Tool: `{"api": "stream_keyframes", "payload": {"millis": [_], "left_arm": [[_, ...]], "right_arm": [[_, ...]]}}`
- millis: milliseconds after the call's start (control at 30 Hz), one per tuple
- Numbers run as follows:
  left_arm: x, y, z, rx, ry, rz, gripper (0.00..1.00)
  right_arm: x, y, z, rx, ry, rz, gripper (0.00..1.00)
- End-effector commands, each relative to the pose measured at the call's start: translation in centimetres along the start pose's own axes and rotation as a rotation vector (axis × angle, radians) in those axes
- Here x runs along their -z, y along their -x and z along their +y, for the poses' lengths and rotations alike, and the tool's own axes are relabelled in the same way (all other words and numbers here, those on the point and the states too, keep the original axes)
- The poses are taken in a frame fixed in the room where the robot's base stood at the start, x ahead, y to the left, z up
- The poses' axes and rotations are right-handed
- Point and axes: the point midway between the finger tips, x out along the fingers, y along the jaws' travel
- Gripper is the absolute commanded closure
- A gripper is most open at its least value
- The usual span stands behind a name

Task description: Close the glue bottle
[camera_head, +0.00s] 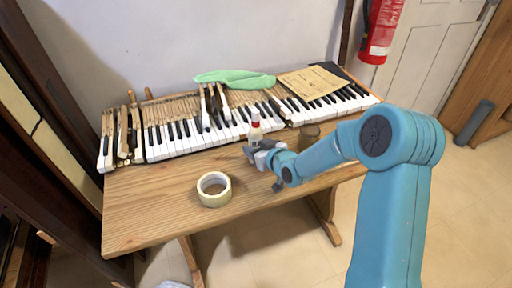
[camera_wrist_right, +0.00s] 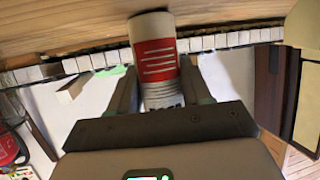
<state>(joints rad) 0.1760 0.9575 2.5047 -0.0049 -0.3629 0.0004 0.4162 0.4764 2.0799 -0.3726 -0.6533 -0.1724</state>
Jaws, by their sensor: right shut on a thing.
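My left gripper is not in view.
A roll of tape (camera_head: 214,189) lies on the wooden table (camera_head: 150,215). The table's front left is clear.

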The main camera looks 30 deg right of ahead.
Motion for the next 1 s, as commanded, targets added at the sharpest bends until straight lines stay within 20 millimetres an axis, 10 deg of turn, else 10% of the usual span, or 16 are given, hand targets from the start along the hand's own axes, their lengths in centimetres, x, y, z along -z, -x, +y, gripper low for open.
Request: {"api": "stream_keyframes", "payload": {"millis": [133,167,233,633,1000], "left_arm": [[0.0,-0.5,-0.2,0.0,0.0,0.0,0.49],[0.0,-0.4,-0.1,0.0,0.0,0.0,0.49],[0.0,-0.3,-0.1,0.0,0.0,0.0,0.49],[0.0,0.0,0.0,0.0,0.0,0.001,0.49],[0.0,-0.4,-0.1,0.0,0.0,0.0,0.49]], "right_arm": [[-0.3,-0.1,0.0,0.0,0.0,0.002,1.0],[-0.2,-0.1,0.0,0.0,0.0,0.0,0.45],[-0.2,-0.1,0.0,0.0,0.0,0.0,0.26],[0.1,0.5,0.0,0.0,0.0,0.0,0.26],[0.1,8.3,0.1,-0.003,0.001,0.002,0.26]]}}
